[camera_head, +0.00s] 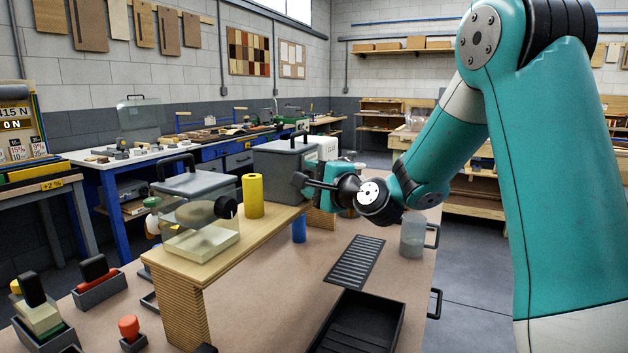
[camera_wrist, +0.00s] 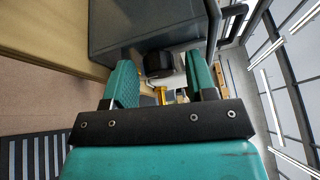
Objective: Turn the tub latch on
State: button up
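A grey tub (camera_head: 283,163) with a dark carrying handle stands at the far end of the wooden bench shelf. In the wrist view the grey tub (camera_wrist: 140,22) fills the top, and a round black knob (camera_wrist: 159,65), which looks like its latch, sticks out of its wall. My gripper (camera_wrist: 163,72) is open, with one teal finger on each side of the knob and a visible gap on both sides. In the head view my gripper (camera_head: 322,152) is beside the tub's right side, and the knob there is hidden. Which way the latch is turned cannot be told.
A clear tub (camera_head: 200,240) with a grey lid and black knob stands nearer on the shelf (camera_head: 190,272), beside a yellow cylinder (camera_head: 252,196). A blue cylinder (camera_head: 299,229), a slotted dark plate (camera_head: 355,262) and a black tray (camera_head: 360,325) lie on the bench below.

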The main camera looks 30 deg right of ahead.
jog(key=s+d+b, duration=0.2)
jog(key=s+b, duration=0.8)
jog(key=s, duration=0.7)
jog(key=shift+d, duration=0.15)
jog(key=shift+s, duration=0.1)
